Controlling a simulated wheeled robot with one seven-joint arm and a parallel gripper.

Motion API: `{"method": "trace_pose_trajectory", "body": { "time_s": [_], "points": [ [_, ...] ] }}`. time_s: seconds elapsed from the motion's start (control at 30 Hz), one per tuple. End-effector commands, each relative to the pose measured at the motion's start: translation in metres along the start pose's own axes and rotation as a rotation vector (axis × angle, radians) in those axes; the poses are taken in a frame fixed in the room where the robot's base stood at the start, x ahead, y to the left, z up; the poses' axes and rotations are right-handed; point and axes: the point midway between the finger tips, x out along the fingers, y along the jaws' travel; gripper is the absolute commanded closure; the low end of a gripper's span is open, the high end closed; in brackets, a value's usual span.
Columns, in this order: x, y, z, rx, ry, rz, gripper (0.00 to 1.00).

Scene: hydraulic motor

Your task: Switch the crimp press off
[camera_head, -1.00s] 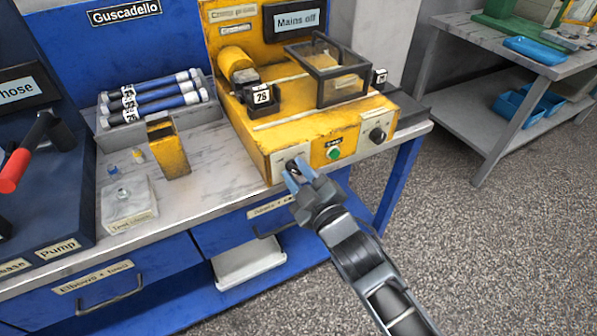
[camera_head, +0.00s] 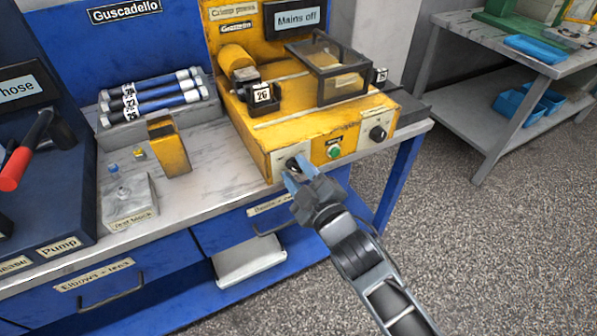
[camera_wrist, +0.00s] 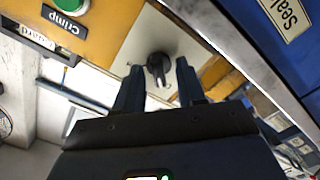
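The yellow crimp press (camera_head: 310,115) stands on the workbench, with a black display reading "Mains off" behind it. On its front are a black rotary switch (camera_head: 292,163) on a pale plate at the left, a green button (camera_head: 334,152) and a second black knob (camera_head: 377,133) at the right. My gripper (camera_head: 297,176) is in front of the left switch. In the wrist view the switch (camera_wrist: 158,68) shows between my two blue fingers, which are apart on either side of it. I cannot tell whether the fingers touch it.
A clear guard box (camera_head: 340,75) sits on top of the press. Blue hoses (camera_head: 150,95) lie in a rack to its left, with a yellow holder (camera_head: 169,146) and a test block (camera_head: 128,200) nearby.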

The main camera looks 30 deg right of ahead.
Motion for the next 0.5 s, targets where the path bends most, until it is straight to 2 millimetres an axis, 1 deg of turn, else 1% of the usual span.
{"method": "trace_pose_trajectory", "body": {
  "time_s": [0.13,0.23,0.5],
  "points": [
    [-0.002,0.000,0.000,0.000,0.000,0.000,0.61],
    [-0.009,0.000,0.001,0.000,0.000,0.000,0.61],
    [-0.051,-0.001,0.001,0.001,-0.001,0.000,0.61]
  ]
}}
